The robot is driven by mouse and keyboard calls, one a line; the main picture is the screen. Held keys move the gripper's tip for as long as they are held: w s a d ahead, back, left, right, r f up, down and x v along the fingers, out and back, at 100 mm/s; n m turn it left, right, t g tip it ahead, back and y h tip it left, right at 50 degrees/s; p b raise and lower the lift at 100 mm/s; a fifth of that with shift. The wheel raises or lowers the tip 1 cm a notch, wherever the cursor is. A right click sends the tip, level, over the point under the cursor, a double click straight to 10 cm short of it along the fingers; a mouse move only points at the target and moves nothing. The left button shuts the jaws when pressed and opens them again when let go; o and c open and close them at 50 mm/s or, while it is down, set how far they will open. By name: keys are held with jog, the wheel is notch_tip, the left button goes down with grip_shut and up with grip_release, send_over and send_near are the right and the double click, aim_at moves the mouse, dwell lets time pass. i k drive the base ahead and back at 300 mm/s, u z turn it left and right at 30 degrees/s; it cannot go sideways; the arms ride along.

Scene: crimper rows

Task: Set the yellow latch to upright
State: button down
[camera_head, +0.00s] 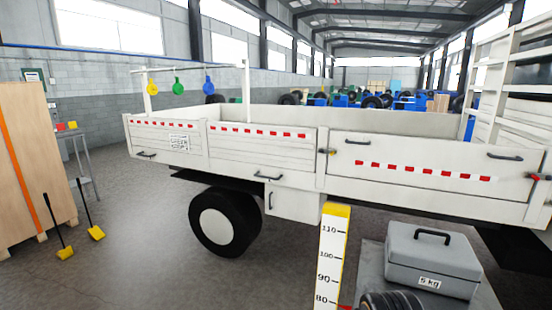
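A white flatbed truck side (262,152) spans the middle of the view. A small latch with a dull yellow tint (327,151) sits at the seam between two side panels. It is too small to tell its colour for sure or which way its lever lies. A dark latch or handle with a red part (540,177) is at the right edge of the truck side. No other latch on the truck looks clearly yellow.
A post with a number scale and yellow top (336,240) stands in front of the truck. A grey "5 kg" case (432,258) is at lower right. A wooden crate (25,165) and yellow-ended tools (66,252) are at left. The floor at lower left is clear.

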aim_at(322, 151)
jog(key=u, duration=0.7)
jog(key=i, duration=0.95)
jog(key=u, duration=0.5)
jog(key=i, duration=1.2)
jog(key=z, duration=0.7)
jog(key=i, duration=1.05)
jog(key=z, duration=0.95)
jog(key=i, duration=0.25)
jog(key=z, duration=0.25)
